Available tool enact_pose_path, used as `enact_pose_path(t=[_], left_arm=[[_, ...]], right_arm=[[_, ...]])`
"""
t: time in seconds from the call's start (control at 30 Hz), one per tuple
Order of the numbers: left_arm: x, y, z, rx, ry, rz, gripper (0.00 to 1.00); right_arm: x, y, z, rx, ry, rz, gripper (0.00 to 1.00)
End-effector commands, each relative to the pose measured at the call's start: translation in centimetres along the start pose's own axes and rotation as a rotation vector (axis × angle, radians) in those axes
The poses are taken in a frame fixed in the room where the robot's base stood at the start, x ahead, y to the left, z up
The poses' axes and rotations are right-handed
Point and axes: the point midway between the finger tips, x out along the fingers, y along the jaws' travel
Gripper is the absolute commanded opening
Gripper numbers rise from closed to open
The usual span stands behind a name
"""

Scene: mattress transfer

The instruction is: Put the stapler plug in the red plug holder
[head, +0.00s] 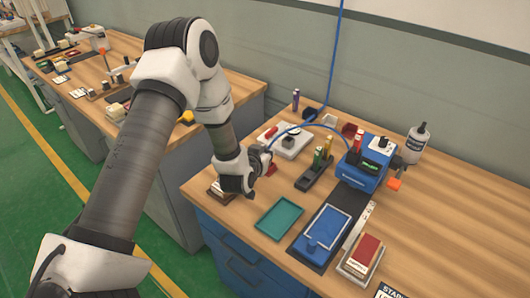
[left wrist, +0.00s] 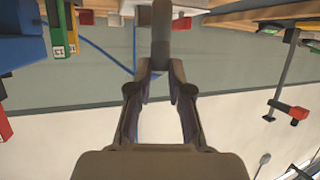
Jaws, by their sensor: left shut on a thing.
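My left gripper (head: 264,166) is over the left part of the workbench. In the left wrist view its fingers (left wrist: 160,68) are shut on a grey cylindrical piece (left wrist: 161,38), which looks like the stapler plug. A blue cord (head: 290,128) arcs from near the gripper to the blue machine (head: 366,180). I cannot tell for sure which of these is the red plug holder. My right gripper is not in view.
A black holder with coloured pieces (head: 314,178), a teal tray (head: 279,219), a blue pad (head: 326,232) and a white bottle (head: 416,143) stand on the bench. A blue cord hangs from above (head: 335,50). Bare wood lies at the right (head: 470,210).

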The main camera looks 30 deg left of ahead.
Motion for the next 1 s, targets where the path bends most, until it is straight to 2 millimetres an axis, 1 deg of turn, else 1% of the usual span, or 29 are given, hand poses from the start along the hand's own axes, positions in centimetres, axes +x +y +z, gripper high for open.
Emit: enact_pose_path(t=[0.03,0.13,0.17,0.3,0.4,0.57,0.7,0.73,0.77,0.8,1.0], left_arm=[[0.9,-0.5,-0.5,-0.001,0.002,-0.002,0.00],[2.0,-0.9,-0.5,0.000,0.000,0.000,0.00],[2.2,-1.0,-0.3,0.001,-0.001,0.000,0.00],[3.1,-1.0,2.0,0.002,-0.004,0.000,0.00],[3.5,-1.0,2.7,0.000,-0.001,0.000,0.00],[3.5,-1.0,2.7,-0.001,0.000,0.000,0.00],[3.6,-0.9,3.2,-0.001,-0.001,0.000,0.00],[3.6,-0.9,3.1,-0.001,-0.001,0.000,0.26],[3.6,-0.9,3.0,-0.001,-0.001,0.000,0.37],[3.5,-0.9,3.0,-0.001,-0.001,0.000,0.44],[3.5,-0.9,3.0,-0.001,-0.001,0.000,0.44]], right_arm=[[-0.5,0.0,0.0,0.000,0.000,0.000,0.40],[-0.7,0.0,0.0,0.000,0.000,0.000,0.40],[-0.7,0.0,0.0,0.000,0.000,0.000,0.40],[-1.3,0.0,0.0,0.000,-0.001,0.000,0.40],[-1.4,0.0,0.0,0.000,0.000,0.000,0.40],[-1.3,0.0,0.0,0.000,0.000,0.000,0.40],[-0.9,0.0,0.0,0.000,0.000,0.000,0.40],[-1.0,0.0,0.0,0.000,-0.001,0.000,0.40],[-1.0,0.0,0.0,0.000,-0.001,0.000,0.40],[-1.0,0.0,0.0,0.000,-0.001,0.000,0.40],[-1.0,0.0,0.0,0.000,0.000,0.000,0.40]])
